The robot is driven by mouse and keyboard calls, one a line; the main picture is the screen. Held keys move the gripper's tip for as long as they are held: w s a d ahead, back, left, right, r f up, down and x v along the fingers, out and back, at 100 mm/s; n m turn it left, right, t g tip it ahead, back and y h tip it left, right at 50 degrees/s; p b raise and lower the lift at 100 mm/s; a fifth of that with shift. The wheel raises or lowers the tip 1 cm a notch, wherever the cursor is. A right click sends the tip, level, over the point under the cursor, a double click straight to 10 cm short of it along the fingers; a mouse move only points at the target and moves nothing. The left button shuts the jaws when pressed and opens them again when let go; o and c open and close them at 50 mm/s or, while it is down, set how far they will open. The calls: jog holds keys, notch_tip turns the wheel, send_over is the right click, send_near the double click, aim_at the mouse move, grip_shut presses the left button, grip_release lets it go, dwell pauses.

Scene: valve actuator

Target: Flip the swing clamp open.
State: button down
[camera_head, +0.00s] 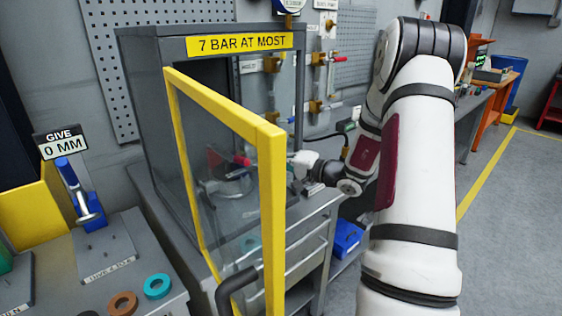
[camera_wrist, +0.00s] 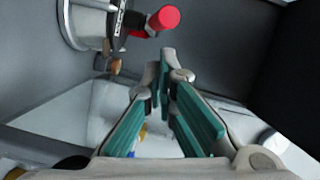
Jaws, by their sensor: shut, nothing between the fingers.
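A red-tipped lever (camera_wrist: 163,19) on a dark arm stands beside a round metal body (camera_wrist: 86,22) at the top of the wrist view. It looks like the swing clamp, but I cannot tell its exact position. In the head view the red part (camera_head: 241,160) shows through the clear door of the grey cabinet (camera_head: 170,110). My gripper (camera_wrist: 166,60) is shut and empty, its teal fingers together just below and right of the red tip, apart from it in the picture. In the head view the yellow door frame partly hides my gripper.
The yellow-framed door (camera_head: 272,200) stands open in front of the cabinet, close to my wrist. A blue clamp-like device (camera_head: 72,185) and loose rings, one teal (camera_head: 157,286), are on the left bench. Drawers (camera_head: 312,240) lie below the cabinet. Open floor is at right.

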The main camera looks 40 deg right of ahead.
jog(key=shift+x, duration=2.55)
jog(key=shift+a, duration=0.15)
